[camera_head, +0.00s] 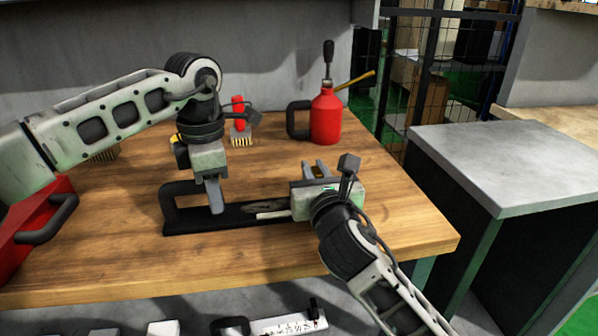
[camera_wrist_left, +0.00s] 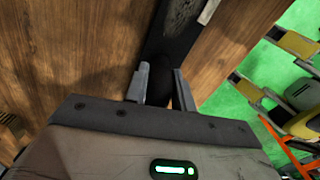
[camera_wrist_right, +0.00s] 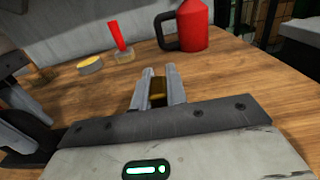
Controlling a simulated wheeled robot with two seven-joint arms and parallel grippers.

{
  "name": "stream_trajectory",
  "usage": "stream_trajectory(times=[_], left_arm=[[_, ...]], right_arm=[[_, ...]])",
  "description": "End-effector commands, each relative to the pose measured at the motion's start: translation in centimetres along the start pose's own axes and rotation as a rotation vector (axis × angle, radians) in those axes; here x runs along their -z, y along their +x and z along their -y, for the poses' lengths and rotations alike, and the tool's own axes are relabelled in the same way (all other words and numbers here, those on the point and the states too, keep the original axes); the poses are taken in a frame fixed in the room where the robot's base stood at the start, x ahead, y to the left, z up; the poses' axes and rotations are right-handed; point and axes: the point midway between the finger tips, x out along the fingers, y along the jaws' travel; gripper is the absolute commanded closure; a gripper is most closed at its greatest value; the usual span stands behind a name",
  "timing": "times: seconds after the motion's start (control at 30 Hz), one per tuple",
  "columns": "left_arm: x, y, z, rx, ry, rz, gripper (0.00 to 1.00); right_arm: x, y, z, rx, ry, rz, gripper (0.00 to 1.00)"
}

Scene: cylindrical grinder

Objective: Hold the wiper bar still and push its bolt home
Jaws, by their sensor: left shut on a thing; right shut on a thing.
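The wiper bar (camera_head: 235,217) is a long black bar lying on the wooden table, with an upright black handle at its left end. My left gripper (camera_head: 216,208) points down and is shut on the bar just right of the handle. In the left wrist view, the black bar (camera_wrist_left: 161,85) shows between its fingers. A thin pale rod (camera_head: 272,214) lies along the bar's right part; I cannot tell whether it is the bolt. My right gripper (camera_head: 317,167) points away over the bar's right end, hiding it. In the right wrist view, a small brass-coloured piece (camera_wrist_right: 158,93), not clearly identifiable, sits between its fingers.
A red oil can (camera_head: 326,115) and a red-handled brush (camera_head: 240,125) stand at the back. A red box (camera_head: 35,232) with a black handle is at the left. The table's right part is clear. A grey-topped cabinet (camera_head: 510,165) stands beyond its right edge.

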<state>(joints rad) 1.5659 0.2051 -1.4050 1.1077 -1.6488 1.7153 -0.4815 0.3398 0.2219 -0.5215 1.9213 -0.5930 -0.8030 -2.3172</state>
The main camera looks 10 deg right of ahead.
Motion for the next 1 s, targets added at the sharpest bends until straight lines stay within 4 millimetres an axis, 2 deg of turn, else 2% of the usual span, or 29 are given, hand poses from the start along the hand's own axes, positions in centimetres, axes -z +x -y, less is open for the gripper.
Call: stream_trajectory(times=[0.03, 0.13, 0.47, 0.5, 0.57, 0.87, 1.0], left_arm=[[0.2, 0.1, -0.1, 0.000, -0.008, -0.001, 1.00], [0.2, 0.1, -0.1, 0.000, -0.009, -0.001, 1.00], [0.3, 0.1, -0.2, -0.001, -0.012, -0.003, 1.00], [0.3, 0.1, -0.2, -0.001, -0.013, -0.003, 1.00], [0.3, 0.1, -0.2, -0.001, -0.013, -0.003, 1.00], [0.2, 0.1, -0.2, -0.002, -0.008, -0.005, 1.00], [0.2, 0.1, -0.1, -0.002, -0.007, -0.005, 1.00]], right_arm=[[0.1, 0.1, 1.1, 0.009, -0.009, -0.001, 1.00], [0.1, 0.0, 2.1, 0.009, -0.006, -0.002, 1.00], [0.1, 0.1, 2.6, 0.013, -0.002, -0.004, 1.00], [0.1, 0.1, 2.6, 0.014, -0.003, -0.004, 0.80], [0.1, 0.1, 2.6, 0.014, -0.002, -0.005, 0.64], [0.1, -0.1, 2.3, 0.007, -0.001, -0.003, 0.64], [0.1, -1.3, 2.3, 0.006, -0.002, -0.004, 0.64]])
